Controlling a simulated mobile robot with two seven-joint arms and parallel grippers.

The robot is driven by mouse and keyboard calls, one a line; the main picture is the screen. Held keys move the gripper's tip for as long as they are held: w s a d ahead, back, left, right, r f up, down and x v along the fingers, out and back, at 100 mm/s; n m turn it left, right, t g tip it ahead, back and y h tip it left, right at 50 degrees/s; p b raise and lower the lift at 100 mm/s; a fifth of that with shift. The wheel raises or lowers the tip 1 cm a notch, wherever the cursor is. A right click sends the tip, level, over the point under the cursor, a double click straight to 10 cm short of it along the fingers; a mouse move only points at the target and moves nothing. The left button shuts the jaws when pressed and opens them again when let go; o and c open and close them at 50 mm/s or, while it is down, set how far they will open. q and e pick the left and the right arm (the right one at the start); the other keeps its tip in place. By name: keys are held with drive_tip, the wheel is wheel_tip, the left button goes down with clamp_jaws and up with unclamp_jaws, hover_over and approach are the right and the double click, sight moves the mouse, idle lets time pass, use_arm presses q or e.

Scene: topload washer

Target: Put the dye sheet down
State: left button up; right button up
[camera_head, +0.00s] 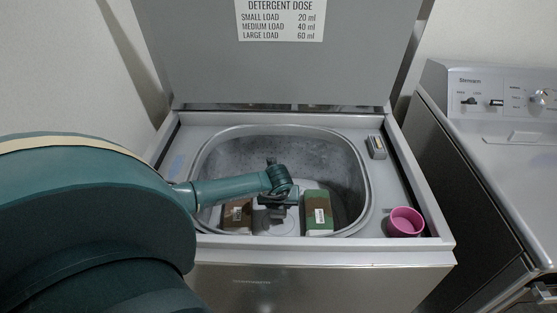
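My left arm reaches in from the left over the open tub (362,165) of the topload washer. My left gripper (277,208) is over the tub's near middle, between two bundles. It is small and dark here, and I cannot tell whether its fingers are open or shut. No dye sheet can be made out; one in or under the gripper could be hidden. A brown bundle with a pale label (238,214) is left of the gripper. A green and brown bundle with a white label (318,211) is to its right. My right gripper is not in view.
The washer lid (270,75) stands open with a detergent dose notice (281,20). A pink cup (405,221) sits on the washer's right rim. A small grey box (376,147) is farther back on that rim. A second machine (500,120) stands at the right.

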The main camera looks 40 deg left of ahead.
use_arm(q)
drive_tip(key=shift+f, duration=0.35)
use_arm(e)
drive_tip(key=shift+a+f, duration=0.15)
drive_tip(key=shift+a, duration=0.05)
use_arm(q)
drive_tip(key=o, duration=1)
drive_tip(key=shift+c, duration=0.2)
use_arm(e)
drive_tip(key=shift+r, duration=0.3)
use_arm(q)
drive_tip(key=shift+r, duration=0.25)
drive_tip(key=v, duration=1.2)
drive_tip(key=shift+r+p, duration=0.4)
drive_tip(key=shift+r, duration=0.05)
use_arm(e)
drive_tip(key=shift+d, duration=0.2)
